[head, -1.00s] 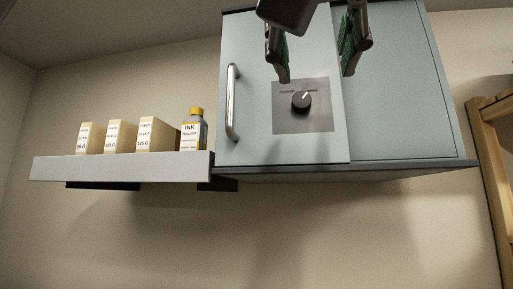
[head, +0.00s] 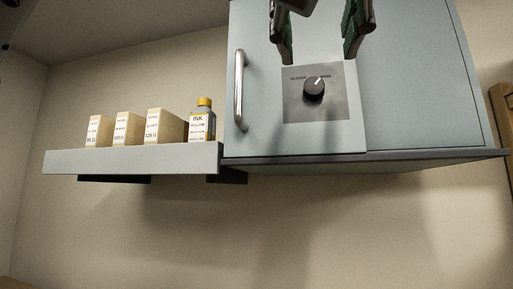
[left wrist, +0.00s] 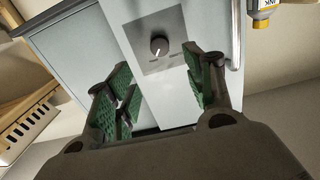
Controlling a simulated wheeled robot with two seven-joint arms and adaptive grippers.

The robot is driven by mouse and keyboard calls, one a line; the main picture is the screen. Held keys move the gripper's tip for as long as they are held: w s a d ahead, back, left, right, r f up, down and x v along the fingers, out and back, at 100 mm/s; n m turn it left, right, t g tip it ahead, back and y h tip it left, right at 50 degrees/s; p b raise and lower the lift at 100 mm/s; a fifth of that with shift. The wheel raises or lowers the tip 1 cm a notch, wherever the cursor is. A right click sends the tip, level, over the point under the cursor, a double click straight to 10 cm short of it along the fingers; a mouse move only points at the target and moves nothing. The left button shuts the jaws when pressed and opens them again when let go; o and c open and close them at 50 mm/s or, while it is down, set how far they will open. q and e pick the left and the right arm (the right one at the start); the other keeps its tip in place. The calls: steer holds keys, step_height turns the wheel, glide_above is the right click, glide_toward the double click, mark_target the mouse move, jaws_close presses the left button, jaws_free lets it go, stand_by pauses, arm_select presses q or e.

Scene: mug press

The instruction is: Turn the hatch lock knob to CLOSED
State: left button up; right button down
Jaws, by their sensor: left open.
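The hatch lock knob (head: 314,88) is a dark round dial with a white pointer line, on a grey plate (head: 335,108) on the light blue cabinet front. In the head view its pointer tilts up and right, toward the right-hand label; the left label seems to read CLOSED. My left gripper (head: 318,55) is open, its green-padded fingers spread above the knob in the head view, apart from it. In the left wrist view the knob (left wrist: 159,46) shows beyond the open fingers, with nothing between them. My right gripper is not in view.
A vertical metal handle (head: 239,90) stands out from the cabinet left of the plate. A shelf (head: 130,161) at left holds several small boxes (head: 166,125) and a yellow-capped ink bottle (head: 202,122). A wooden frame (head: 502,115) is at the right edge.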

mark_target(314, 85)
arm_select(q)
steer(key=x, duration=1.1)
steer(key=shift+s+f+p, duration=0.1)
steer(key=shift+p, duration=0.2)
steer(key=shift+w+d, duration=0.2)
steer(key=shift+w, duration=0.5)
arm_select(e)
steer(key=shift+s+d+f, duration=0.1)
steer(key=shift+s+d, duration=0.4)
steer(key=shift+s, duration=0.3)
arm_select(q)
steer(key=shift+c, duration=0.3)
steer(key=c, duration=1)
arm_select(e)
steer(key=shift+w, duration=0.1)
